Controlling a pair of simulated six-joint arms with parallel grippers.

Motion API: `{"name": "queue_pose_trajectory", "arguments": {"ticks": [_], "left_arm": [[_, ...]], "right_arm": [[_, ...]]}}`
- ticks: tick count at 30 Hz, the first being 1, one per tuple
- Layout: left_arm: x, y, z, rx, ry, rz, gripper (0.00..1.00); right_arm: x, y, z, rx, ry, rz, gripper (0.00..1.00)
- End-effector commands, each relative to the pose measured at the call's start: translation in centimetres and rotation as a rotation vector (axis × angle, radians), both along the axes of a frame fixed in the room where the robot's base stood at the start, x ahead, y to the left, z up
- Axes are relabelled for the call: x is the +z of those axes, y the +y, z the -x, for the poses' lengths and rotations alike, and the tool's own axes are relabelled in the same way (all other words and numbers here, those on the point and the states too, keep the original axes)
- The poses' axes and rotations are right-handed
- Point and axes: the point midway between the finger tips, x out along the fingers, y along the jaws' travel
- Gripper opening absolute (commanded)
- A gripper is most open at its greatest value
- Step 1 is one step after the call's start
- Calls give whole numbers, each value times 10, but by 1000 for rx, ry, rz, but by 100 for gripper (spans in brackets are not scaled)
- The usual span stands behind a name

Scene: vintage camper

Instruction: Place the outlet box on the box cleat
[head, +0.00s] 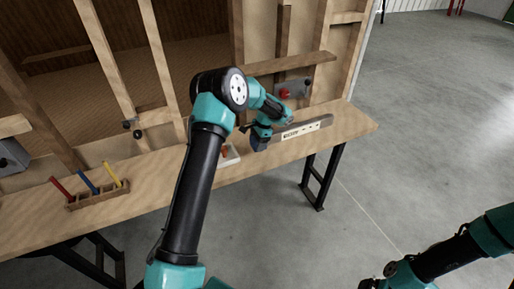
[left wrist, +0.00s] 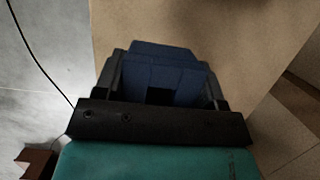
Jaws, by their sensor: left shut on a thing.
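The blue outlet box (left wrist: 165,72) is between the fingers of my left gripper (left wrist: 163,92) in the left wrist view, its lower part hidden by the gripper body. In the head view the left gripper (head: 259,137) points down over the right half of the bench, with the dark blue box (head: 258,144) at its tip. I cannot tell whether the box touches the bench. No part stands out surely as the box cleat; a horizontal wooden piece (head: 290,63) crosses the wall studs behind the gripper. My right gripper (head: 370,283) shows only partly at the bottom edge.
The wooden bench (head: 150,180) runs along the open stud wall. A pale slotted strip (head: 305,129) lies right of the left gripper, and a small white tray (head: 229,156) left of it. A wooden rack (head: 97,198) holds coloured-handled tools. A grey unit with a red part (head: 291,90) is behind.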

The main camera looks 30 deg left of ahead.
Motion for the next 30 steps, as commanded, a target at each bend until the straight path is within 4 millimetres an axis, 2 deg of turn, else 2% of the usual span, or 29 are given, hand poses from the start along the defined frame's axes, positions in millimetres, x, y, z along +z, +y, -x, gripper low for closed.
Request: {"name": "queue_pose_trajectory", "arguments": {"ticks": [9,15,17,29,30], "left_arm": [[-2,4,-6,1,1,-1,35],[-31,3,-5,1,3,0,35],[-35,3,-5,0,1,0,35],[-38,3,-5,1,0,0,35],[-39,3,-5,1,0,0,65]], "right_arm": [[0,0,0,0,0,0,95],[0,0,0,0,0,0,95],[0,0,0,0,0,0,95],[0,0,0,0,0,0,95],[0,0,0,0,0,0,95]]}}
